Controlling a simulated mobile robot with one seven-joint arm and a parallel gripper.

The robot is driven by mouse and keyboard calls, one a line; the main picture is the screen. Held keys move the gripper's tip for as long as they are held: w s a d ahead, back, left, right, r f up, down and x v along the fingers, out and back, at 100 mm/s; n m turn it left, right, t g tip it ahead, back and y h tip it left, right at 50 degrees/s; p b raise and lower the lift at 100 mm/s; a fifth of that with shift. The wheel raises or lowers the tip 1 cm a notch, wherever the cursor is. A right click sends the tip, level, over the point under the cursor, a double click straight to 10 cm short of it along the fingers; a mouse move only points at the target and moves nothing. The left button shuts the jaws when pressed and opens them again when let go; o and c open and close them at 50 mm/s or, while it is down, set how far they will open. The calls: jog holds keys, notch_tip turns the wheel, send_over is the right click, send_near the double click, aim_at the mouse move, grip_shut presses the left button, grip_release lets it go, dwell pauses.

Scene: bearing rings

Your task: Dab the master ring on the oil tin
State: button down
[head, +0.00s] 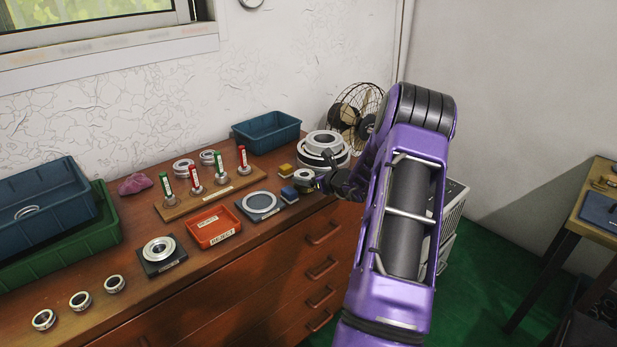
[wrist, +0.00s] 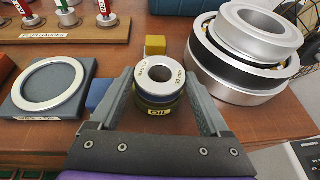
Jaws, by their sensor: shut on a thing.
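The master ring (wrist: 158,74), a silver ring with dark lettering on its top face, is between the fingers of my gripper (wrist: 158,84) in the wrist view. My gripper is shut on it and holds it level. The oil tin (wrist: 158,112), dark with a yellow OIL label, is directly beneath the ring. The ring hides the tin's top, so I cannot tell whether they touch. In the head view the ring (head: 304,173) shows small above the tin at the right of the bench, with my gripper (head: 318,182) reaching in from the right.
A blue block (wrist: 98,94) stands close by my left finger, and a yellow block (wrist: 155,44) behind the ring. A large stacked bearing (wrist: 240,60) stands close on the right. A grey pad with a ring (wrist: 52,82) lies left. A red reject tray (head: 212,226) is farther left.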

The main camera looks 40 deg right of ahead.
aim_at(308, 177)
jog(key=shift+f+b, duration=0.6)
jog(key=shift+b, duration=0.1)
dwell(1.8)
jog(key=shift+r+p, duration=2.05)
jog(key=shift+r, duration=1.6)
